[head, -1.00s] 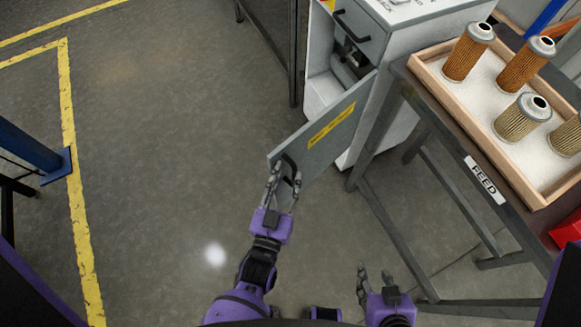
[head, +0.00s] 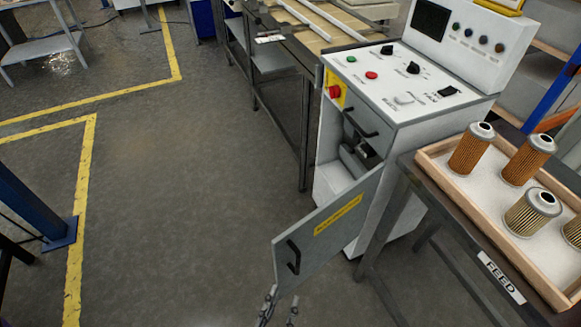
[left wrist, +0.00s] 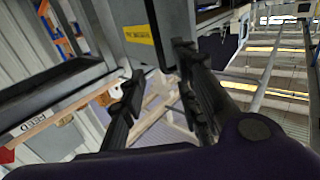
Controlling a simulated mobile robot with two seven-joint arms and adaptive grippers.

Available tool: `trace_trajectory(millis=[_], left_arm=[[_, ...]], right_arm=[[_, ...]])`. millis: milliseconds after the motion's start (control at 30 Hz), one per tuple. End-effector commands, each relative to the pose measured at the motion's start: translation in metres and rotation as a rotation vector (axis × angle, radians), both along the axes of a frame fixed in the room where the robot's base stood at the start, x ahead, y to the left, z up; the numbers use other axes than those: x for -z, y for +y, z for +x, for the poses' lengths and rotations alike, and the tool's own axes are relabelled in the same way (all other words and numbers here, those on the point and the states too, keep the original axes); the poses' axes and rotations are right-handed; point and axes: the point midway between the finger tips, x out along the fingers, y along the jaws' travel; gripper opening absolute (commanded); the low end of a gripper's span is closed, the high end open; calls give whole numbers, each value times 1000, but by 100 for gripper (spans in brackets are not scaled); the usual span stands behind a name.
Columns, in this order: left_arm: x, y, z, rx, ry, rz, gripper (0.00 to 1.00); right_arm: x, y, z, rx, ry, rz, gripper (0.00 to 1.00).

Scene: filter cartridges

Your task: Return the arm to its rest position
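My left gripper (head: 281,304) shows only by its fingertips at the bottom edge of the head view. It is open and empty, just below the black handle (head: 294,256) of the grey cabinet door (head: 325,230). The door stands swung open, with a yellow label on it. In the left wrist view the two dark fingers (left wrist: 160,95) are spread with a gap between them, and the labelled door (left wrist: 133,20) is beyond them. The rest of the left arm is out of the head view. My right gripper is not in view.
The white machine (head: 400,85) with knobs and a drawer stands behind the door. To the right, a FEED table (head: 440,205) carries a wooden tray (head: 470,225) with several filter cartridges (head: 470,150). Open floor (head: 170,200) with yellow lines lies to the left.

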Motion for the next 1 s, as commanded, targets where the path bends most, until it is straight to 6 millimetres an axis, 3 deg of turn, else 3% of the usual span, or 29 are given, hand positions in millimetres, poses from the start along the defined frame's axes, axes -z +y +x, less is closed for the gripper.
trace_trajectory(millis=[167,267,367,533,700,800,1000], left_arm=[[5,0,0,2,21,-1,29],[21,0,2,2,108,2,29],[39,16,1,-14,258,17,29],[45,78,-39,-87,575,58,29],[18,136,-92,-163,772,91,29],[6,153,-107,-186,782,102,29],[10,157,-121,-191,802,108,29]], right_arm=[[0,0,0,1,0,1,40],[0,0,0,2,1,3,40],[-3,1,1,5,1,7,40],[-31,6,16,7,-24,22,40],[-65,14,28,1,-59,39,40],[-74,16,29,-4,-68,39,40],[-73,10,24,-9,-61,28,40]])
